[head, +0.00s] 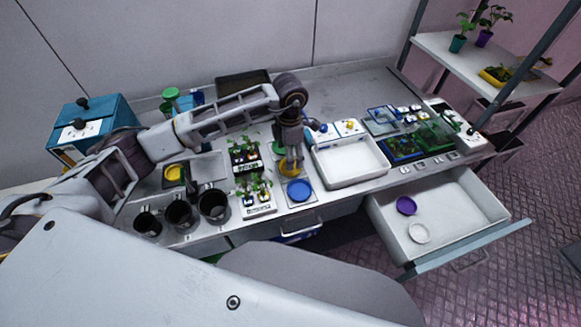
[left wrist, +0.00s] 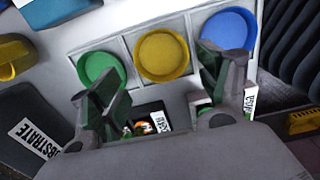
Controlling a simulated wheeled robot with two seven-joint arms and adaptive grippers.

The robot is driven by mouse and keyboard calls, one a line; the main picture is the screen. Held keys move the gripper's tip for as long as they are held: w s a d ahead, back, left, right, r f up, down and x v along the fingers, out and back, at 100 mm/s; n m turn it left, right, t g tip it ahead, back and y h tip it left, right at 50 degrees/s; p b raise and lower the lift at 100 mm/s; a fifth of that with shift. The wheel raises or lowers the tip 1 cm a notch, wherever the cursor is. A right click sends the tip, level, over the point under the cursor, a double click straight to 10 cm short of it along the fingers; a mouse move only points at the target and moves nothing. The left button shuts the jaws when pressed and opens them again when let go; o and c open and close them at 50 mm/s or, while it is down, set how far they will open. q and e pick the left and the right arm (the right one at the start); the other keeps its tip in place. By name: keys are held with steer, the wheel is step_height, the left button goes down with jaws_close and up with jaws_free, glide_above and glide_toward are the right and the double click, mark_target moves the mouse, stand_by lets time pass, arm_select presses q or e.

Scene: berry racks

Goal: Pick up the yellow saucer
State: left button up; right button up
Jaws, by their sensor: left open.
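The yellow saucer (head: 290,172) lies in the middle place of a light tray (head: 313,201) on the bench, partly hidden by my left gripper in the head view. In the left wrist view the yellow saucer (left wrist: 162,55) shows whole, between the green saucer (left wrist: 101,68) and the blue saucer (left wrist: 230,30). The blue saucer (head: 299,190) is nearer me in the head view. My left gripper (head: 291,160) is open and empty over the yellow saucer; its fingers also show in the left wrist view (left wrist: 160,88). Whether they touch the saucer I cannot tell. My right gripper is not in view.
Seedling racks (head: 257,203) stand left of the saucers, with black pots (head: 181,214) farther left. A white bin (head: 350,170) stands close on the right. An open drawer (head: 450,215) holds a purple saucer (head: 406,205) and a white one (head: 419,233).

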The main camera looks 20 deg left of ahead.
arm_select(q)
steer(key=shift+f, duration=0.2)
steer(key=shift+s+d+f+p, duration=0.15)
steer(key=shift+f+p, duration=0.6)
steer(key=shift+f, duration=1.8)
steer(key=c, duration=0.6)
